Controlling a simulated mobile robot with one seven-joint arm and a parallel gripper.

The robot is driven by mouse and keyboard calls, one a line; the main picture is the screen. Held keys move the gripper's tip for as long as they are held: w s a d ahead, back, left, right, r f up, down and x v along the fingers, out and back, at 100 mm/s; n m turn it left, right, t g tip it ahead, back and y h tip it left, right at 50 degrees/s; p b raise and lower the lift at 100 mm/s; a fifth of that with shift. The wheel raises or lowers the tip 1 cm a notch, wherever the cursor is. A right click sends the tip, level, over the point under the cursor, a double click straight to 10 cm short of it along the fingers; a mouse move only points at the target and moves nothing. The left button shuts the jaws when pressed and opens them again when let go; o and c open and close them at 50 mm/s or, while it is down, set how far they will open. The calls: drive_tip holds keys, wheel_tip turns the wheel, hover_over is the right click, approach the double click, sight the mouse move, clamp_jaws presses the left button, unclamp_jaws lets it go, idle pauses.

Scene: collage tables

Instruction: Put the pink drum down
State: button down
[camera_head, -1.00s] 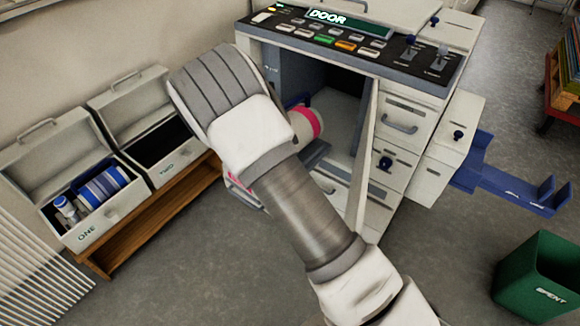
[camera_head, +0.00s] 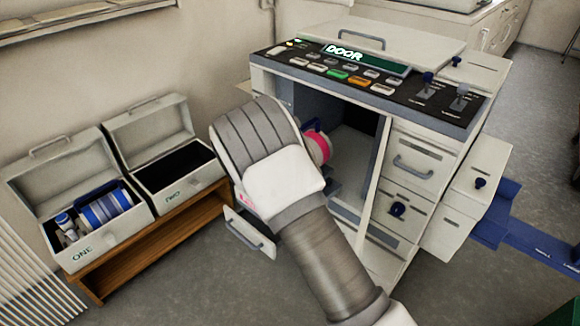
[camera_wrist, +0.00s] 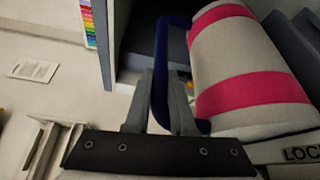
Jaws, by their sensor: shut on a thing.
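The pink drum (camera_head: 318,149) is a cream cylinder with pink bands and a blue handle. In the head view it is at the left side of the machine's open bay (camera_head: 357,150), partly hidden behind my wrist. In the wrist view the drum (camera_wrist: 245,70) fills the upper right, tilted. My gripper (camera_wrist: 162,98) is shut on its blue handle. Grey ledges show behind the drum, and a panel lettered "LOC" (camera_wrist: 300,154) is below it. I cannot tell whether the drum touches them. My fingers are hidden in the head view.
The machine (camera_head: 375,75) reads "DOOR" on its display. Case ONE (camera_head: 128,239) holds a blue-banded drum (camera_head: 107,209) and a small bottle. Case TWO (camera_head: 197,193) stands open and looks empty. Both sit on a wooden bench (camera_head: 150,245). A blue rail (camera_head: 535,235) is at the right.

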wheel_tip(320, 180, down, 8)
drive_tip(key=b, duration=0.2)
drive_tip(key=shift+r, duration=0.25)
drive_tip(key=shift+f, duration=0.15)
drive_tip(key=c, duration=1.1)
unclamp_jaws()
drive_tip(key=shift+f, duration=0.2)
drive_tip(key=shift+c, duration=0.2)
drive_tip(key=o, duration=0.4)
drive_tip(key=p+v, duration=0.2)
drive_tip(key=v, duration=1)
drive_tip(key=shift+r, duration=0.15)
